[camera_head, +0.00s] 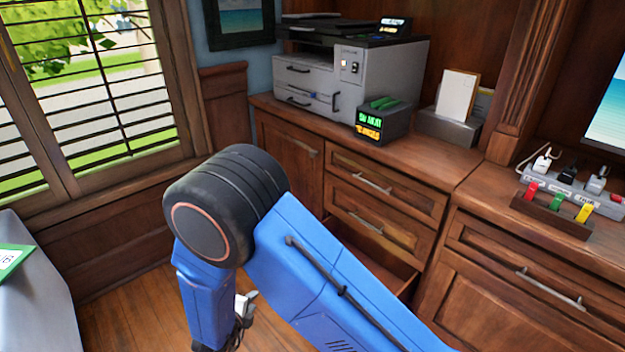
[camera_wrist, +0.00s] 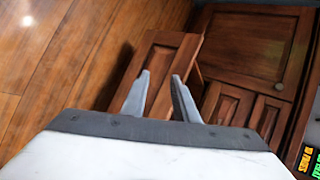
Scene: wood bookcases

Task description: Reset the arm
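My blue arm is bent in front of the wood cabinet (camera_head: 458,168) in the head view, with its black elbow joint near the middle. An open lower drawer (camera_head: 375,262) juts out of the cabinet, partly hidden by my arm. In the wrist view a projecting drawer front (camera_wrist: 152,70) lies beyond the fingers; I cannot tell if they touch it.
A grey printer (camera_head: 350,75) and a dark box with lit green and orange text (camera_head: 383,120) stand on the cabinet top. A switch strip (camera_head: 572,188) and colored blocks (camera_head: 557,204) lie at right. A grey surface (camera_head: 35,300) is at left. Wood floor (camera_head: 130,310) is clear.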

